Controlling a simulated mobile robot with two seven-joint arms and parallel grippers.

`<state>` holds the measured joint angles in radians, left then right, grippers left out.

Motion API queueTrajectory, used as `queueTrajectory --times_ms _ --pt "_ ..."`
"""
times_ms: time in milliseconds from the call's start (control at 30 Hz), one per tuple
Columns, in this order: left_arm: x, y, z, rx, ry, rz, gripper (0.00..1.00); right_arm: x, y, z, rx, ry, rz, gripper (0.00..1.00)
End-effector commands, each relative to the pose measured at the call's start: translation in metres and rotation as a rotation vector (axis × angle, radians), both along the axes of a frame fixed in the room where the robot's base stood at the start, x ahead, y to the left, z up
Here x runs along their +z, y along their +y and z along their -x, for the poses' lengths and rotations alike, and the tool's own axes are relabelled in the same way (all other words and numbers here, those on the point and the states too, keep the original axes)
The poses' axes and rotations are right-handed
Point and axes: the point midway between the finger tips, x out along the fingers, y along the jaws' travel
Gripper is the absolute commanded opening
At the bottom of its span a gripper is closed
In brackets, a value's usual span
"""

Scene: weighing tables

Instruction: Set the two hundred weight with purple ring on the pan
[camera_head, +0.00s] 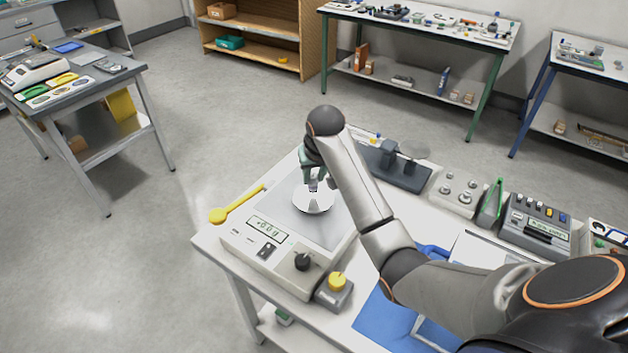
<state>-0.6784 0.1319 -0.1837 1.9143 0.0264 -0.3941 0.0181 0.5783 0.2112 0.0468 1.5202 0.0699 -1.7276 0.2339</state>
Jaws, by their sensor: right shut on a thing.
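My right gripper (315,180) comes down over the scale (283,242) on the near white table. It is shut on a small metal weight (313,187), which is mostly hidden by the fingers. No purple ring can be made out on it. The round shiny pan (315,204) is right below the fingertips. I cannot tell whether the weight touches the pan. The scale's display (267,230) seems to read about zero. My left gripper is not in view.
A yellow spoon-like tool (220,215) lies at the scale's left edge. A yellow-knobbed box (335,288) stands at its front right corner. A dark balance-like device (397,167), a block with several weights (459,191) and a grey keyed device (538,222) stand behind and right.

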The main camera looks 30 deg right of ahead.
Motion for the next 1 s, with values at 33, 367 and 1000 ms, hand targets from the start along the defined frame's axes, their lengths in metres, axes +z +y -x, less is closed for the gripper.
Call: queueTrajectory --times_ms 33,367,1000 --pt "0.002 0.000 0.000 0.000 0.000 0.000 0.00 -0.007 0.001 0.001 0.001 0.004 -0.001 0.00" --pt "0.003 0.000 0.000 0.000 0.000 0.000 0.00 -0.018 0.001 0.000 0.000 -0.001 -0.001 0.00" --pt "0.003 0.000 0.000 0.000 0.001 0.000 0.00 -0.022 0.001 0.000 0.000 0.001 0.000 0.60"
